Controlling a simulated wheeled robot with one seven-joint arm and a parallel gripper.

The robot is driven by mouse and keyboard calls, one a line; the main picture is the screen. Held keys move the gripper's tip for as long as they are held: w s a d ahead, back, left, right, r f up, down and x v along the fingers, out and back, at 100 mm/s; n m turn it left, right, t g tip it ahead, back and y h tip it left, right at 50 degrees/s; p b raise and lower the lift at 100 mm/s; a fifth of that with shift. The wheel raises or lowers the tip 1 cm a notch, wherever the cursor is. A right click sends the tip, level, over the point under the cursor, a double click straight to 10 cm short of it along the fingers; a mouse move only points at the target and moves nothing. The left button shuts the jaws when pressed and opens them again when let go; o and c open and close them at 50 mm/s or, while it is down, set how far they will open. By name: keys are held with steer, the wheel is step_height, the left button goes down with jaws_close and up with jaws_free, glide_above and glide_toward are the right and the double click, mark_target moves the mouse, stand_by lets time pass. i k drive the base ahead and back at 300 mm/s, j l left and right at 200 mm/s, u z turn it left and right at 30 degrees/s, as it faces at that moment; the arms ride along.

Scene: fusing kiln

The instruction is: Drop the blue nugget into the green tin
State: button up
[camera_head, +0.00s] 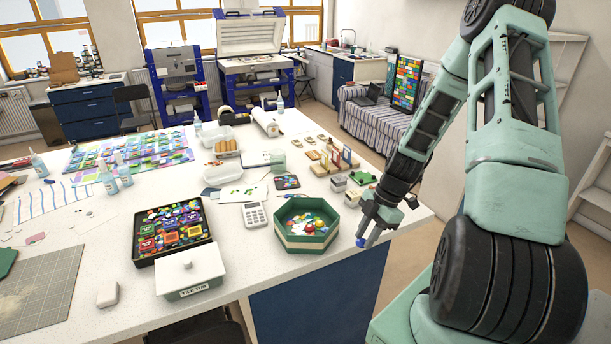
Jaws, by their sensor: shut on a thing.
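My gripper (364,235) points down and is shut on a small blue nugget (361,243) at its fingertips. It hangs near the table's front right edge, to the right of the green hexagonal tray (287,238), which holds many coloured pieces. A small tin with a green top or contents (362,178) stands behind my gripper, beside other small tins (338,184). I cannot tell for sure whether this is the green tin. My wrist partly covers the area to its right.
A wooden rack (342,160) stands behind the small tins. A white lidded box (190,273), a calculator (255,215) and a black tray (147,259) of coloured pieces lie to the left.

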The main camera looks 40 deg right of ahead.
mark_target(307, 221)
steer(key=i, duration=0.85)
